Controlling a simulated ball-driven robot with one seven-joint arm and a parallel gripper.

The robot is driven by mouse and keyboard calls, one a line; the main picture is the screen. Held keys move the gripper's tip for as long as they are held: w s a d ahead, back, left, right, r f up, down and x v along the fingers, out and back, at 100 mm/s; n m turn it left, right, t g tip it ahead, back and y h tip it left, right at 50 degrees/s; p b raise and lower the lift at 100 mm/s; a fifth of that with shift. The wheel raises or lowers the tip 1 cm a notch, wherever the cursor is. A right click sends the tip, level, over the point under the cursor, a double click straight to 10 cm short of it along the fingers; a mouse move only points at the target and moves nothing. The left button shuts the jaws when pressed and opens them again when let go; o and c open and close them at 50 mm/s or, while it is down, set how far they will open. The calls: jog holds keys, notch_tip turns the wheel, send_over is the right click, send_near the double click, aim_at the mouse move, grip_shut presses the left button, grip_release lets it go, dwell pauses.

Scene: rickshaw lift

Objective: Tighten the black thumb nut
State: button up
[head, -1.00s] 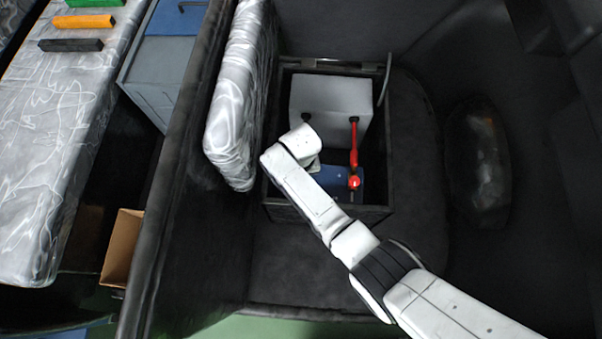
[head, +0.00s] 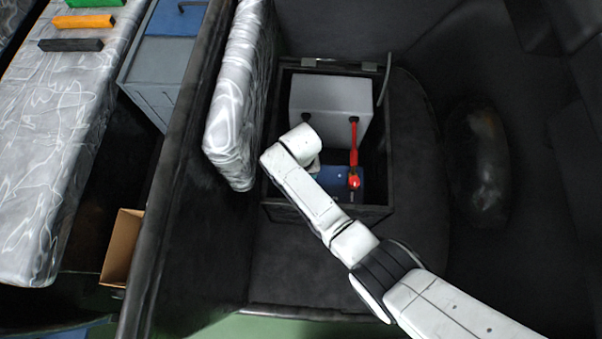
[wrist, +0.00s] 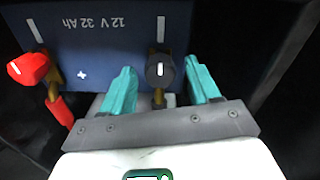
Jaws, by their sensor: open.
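The black thumb nut (wrist: 160,70) sits on a brass terminal of the blue battery (wrist: 100,35), which reads "12 V 32 Ah" upside down in the wrist view. A short white mark on the nut stands upright, roughly in line with a white stripe on the battery. My gripper (wrist: 160,67) is open, its teal fingers on either side of the nut. I cannot tell whether either finger touches it. In the head view the battery (head: 347,180) is partly covered by my arm, which hides the black nut and gripper.
A red thumb nut (wrist: 28,68) with a red cable is on the other terminal. The battery sits in a dark open box (head: 380,210) before a grey unit (head: 331,97). A silvery cushion (head: 236,100) stands upright at the box's left.

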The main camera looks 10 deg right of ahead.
jog(key=shift+r, duration=0.1)
notch_tip(320, 180, up, 11)
jog(key=p, duration=0.2)
jog(key=shift+f, duration=0.2)
dwell(0.5)
jog(key=s+d+r, duration=0.4)
jog(key=s+d, duration=0.7)
jog(key=s, duration=0.1)
jog(key=s+d+r+t, duration=0.1)
jog(key=s+d+r, duration=0.4)
jog(key=s+d, duration=0.7)
jog(key=shift+s+d+m, duration=0.25)
jog(key=shift+m, duration=0.05)
